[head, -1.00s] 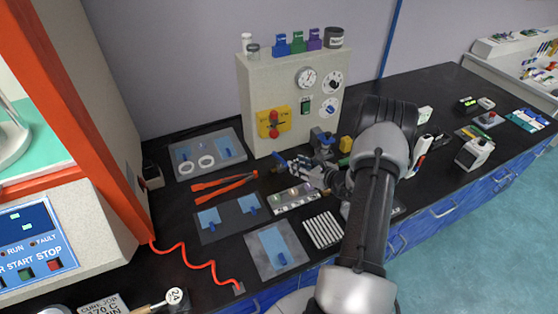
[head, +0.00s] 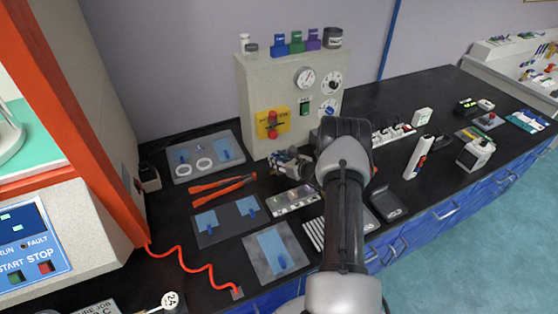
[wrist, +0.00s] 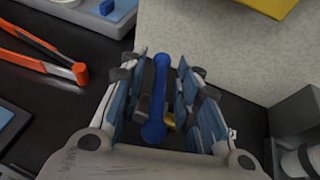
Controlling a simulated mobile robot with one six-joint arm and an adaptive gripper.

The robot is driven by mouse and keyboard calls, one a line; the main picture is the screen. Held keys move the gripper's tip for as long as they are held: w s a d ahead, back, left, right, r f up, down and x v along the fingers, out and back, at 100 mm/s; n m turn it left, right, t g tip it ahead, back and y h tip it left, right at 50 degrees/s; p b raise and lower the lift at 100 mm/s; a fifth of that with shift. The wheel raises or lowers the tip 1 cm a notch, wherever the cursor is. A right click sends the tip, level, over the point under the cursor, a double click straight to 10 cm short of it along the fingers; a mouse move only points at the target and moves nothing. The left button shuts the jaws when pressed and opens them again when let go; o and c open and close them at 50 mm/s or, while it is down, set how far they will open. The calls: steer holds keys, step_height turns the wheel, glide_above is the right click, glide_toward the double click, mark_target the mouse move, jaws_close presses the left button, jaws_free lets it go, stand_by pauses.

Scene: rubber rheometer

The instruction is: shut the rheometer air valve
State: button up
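In the wrist view a blue lever handle (wrist: 158,85), which looks like the air valve's handle, stands between the two fingers of my gripper (wrist: 160,85). A small brass part (wrist: 169,122) shows beside the lever's near end. My gripper is open, with one finger on each side of the lever and visible gaps. In the head view my gripper (head: 285,160) is low in front of the cream cabinet (head: 257,83), and the lever cannot be made out there. The rest of the valve body is hidden by the gripper.

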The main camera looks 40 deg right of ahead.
jaws_close()
stand_by(0.3)
steer(key=shift+m+h+b, duration=0.5)
steer(key=shift+m+h, duration=0.4)
steer(key=shift+h, duration=0.1)
steer(key=shift+m+h, duration=0.6)
steer(key=shift+h, duration=0.1)
steer(key=shift+d, duration=0.1)
jaws_free()
steer(key=shift+s+g, duration=0.1)
steer(key=shift+g, duration=0.2)
